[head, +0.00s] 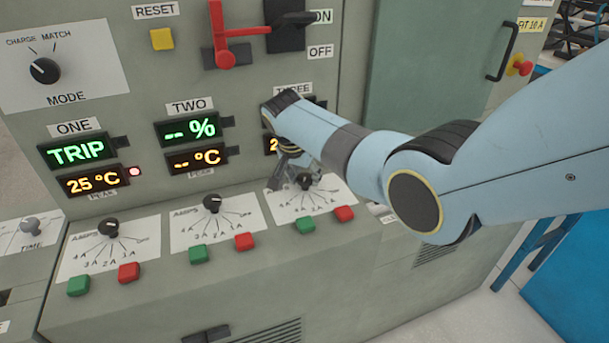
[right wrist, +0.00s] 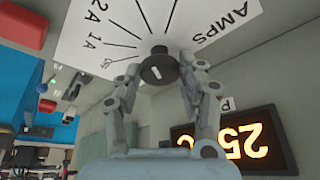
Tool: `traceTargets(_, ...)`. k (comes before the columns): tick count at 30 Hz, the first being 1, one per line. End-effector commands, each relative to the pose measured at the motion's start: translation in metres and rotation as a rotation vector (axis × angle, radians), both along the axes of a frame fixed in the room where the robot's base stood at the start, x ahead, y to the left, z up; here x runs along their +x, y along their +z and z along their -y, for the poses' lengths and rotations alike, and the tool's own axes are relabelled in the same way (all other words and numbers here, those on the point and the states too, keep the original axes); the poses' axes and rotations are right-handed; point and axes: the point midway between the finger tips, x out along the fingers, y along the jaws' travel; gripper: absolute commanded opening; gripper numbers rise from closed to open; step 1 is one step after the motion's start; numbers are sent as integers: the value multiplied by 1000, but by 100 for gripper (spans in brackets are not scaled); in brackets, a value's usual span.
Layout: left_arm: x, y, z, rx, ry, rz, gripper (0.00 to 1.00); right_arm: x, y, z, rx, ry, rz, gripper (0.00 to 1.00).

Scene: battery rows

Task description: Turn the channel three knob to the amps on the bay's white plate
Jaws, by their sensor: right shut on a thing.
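The channel three knob (head: 305,181) is small and black, on a white dial plate (head: 331,198) under the label THREE. My right gripper (head: 296,178) reaches it from the right. In the right wrist view, my right gripper (right wrist: 159,68) has a finger on each side of the knob (right wrist: 157,73), shut on it. A short white mark shows on the knob; I cannot tell which value it points to. The wrist view shows the dial upside down, with 1A, 2A and AMPS readable. I cannot make out a bay plate giving a current. My left gripper is out of view.
Knobs for channel one (head: 109,228) and two (head: 211,203) stand to the left. Green (head: 305,225) and red (head: 344,213) buttons sit just below dial three. My right arm hides part of the channel three display (head: 270,145). A red lever (head: 224,40) stands above.

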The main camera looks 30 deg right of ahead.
Motion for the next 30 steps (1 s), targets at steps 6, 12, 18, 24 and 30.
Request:
traceTargets(6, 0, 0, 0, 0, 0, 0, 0, 2, 2, 0, -1, 1, 4, 7)
traceTargets(12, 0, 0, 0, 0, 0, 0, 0, 1, 2, 0, 0, 1, 3, 57)
traceTargets(18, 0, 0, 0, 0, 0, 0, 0, 1, 1, 0, 0, 2, 2, 62)
traceTargets(24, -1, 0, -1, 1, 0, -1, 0, 0, 5, -2, 0, 2, 2, 62)
traceTargets(30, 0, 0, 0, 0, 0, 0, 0, -5, 33, -12, 0, 2, 6, 62)
